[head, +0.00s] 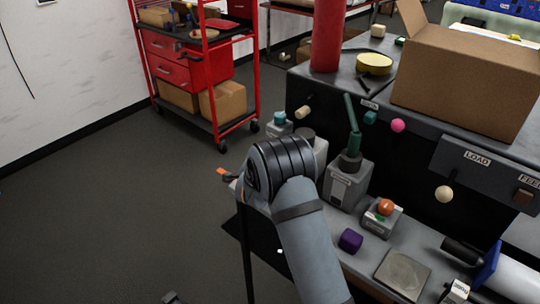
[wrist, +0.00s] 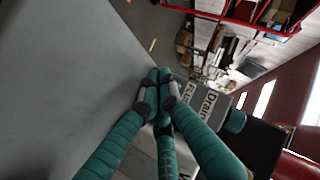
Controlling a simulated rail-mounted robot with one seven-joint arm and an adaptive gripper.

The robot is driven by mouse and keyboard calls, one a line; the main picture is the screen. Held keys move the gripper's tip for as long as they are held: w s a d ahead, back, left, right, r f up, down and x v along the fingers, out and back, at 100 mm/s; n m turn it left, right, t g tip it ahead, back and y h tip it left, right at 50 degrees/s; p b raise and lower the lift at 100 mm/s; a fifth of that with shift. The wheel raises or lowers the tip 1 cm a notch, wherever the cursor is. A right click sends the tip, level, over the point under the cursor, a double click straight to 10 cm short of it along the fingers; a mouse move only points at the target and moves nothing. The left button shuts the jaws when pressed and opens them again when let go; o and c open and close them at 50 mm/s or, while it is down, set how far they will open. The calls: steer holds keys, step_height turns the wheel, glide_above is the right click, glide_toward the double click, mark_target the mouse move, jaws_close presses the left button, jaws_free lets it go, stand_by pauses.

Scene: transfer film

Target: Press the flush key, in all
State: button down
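In the wrist view my gripper (wrist: 158,90) has teal fingers that come together at the tips, with nothing visible between them. The tips overlap a grey box in the picture; I cannot tell whether they touch it. The box bears a label reading "Drain" (wrist: 210,103) and a second label starting with "F" (wrist: 192,89), the rest of it hidden. A teal knob (wrist: 235,121) shows beside the labels. No key marked flush can be made out in full. In the head view my arm hides the gripper, in front of small grey boxes, one with a teal top (head: 280,117).
A grey box with a tall teal lever (head: 353,115) stands right of my arm. A box with an orange knob (head: 386,207), a purple block (head: 350,240) and a flat grey plate (head: 403,275) lie nearer. A red cart (head: 205,75) stands behind; floor at left is clear.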

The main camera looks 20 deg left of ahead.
steer(key=shift+w, duration=0.15)
steer(key=shift+w+d+b, duration=0.15)
steer(key=shift+w+b, duration=0.1)
steer(key=shift+b, duration=0.05)
steer(key=shift+w+d, duration=0.25)
steer(key=shift+w, duration=0.2)
stand_by(0.6)
steer(key=shift+s, duration=0.15)
steer(key=shift+s+a+b, duration=0.35)
steer(key=shift+s+b, duration=0.2)
steer(key=shift+s, duration=0.1)
steer(key=shift+s+a+b, duration=0.2)
steer(key=shift+s+a, duration=0.15)
steer(key=shift+s, duration=0.4)
steer(key=shift+s+a+b, duration=0.25)
steer(key=shift+s+a, duration=0.15)
steer(key=shift+s, duration=0.4)
steer(key=shift+s+a+b, duration=0.2)
steer(key=shift+s+a, duration=0.15)
steer(key=shift+s, duration=0.4)
steer(key=shift+w, duration=0.1)
